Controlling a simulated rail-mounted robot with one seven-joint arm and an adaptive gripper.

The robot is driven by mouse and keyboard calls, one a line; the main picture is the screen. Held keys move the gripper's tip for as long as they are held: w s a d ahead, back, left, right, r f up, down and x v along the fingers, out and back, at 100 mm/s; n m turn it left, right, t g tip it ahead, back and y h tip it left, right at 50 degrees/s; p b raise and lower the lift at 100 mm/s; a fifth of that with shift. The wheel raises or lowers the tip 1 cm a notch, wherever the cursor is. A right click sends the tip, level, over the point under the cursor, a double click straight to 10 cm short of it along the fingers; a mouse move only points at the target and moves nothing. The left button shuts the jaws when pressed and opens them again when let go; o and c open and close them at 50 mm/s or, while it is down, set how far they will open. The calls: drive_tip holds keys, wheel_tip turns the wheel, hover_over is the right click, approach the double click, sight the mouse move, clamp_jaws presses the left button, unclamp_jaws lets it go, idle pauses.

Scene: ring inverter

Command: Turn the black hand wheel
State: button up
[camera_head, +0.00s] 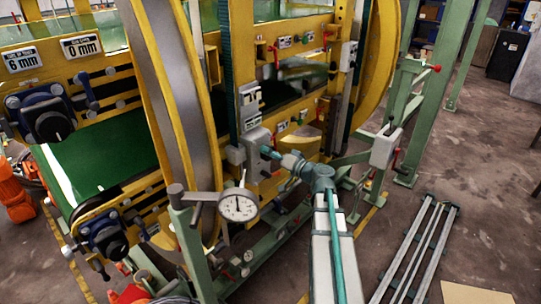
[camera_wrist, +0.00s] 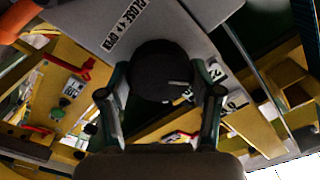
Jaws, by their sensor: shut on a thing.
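The black hand wheel (camera_wrist: 160,68) is a round dark knob in the upper middle of the wrist view. It sits in front of a grey plate (camera_wrist: 185,22) with a "CLOSE OPEN" label. My gripper (camera_wrist: 160,92) has one finger on each side of the wheel and is shut on it. In the head view, my gripper (camera_head: 268,153) reaches to a grey box (camera_head: 257,140) on the yellow machine frame. The hand wheel cannot be made out there.
The large yellow ring (camera_head: 172,100) and a dial gauge (camera_head: 239,205) on a post stand left of my arm. Red-handled levers (camera_wrist: 74,72) are near my gripper. A green frame (camera_head: 405,90) stands right. Metal rails (camera_head: 420,250) lie on the otherwise fairly clear floor.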

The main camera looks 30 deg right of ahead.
drive_tip(key=m+b, duration=0.2)
drive_tip(key=m, duration=0.2)
drive_tip(key=shift+f+m+b, duration=0.1)
drive_tip(key=shift+m+b, duration=0.3)
drive_tip(key=m, duration=0.5)
drive_tip(key=shift+m, duration=0.3)
drive_tip(key=o, duration=1.1)
drive_tip(key=shift+o, duration=0.2)
drive_tip(key=shift+s+d, duration=0.1)
drive_tip(key=v, duration=1.1)
drive_tip(key=shift+s+d, duration=0.15)
drive_tip(key=shift+s, duration=0.2)
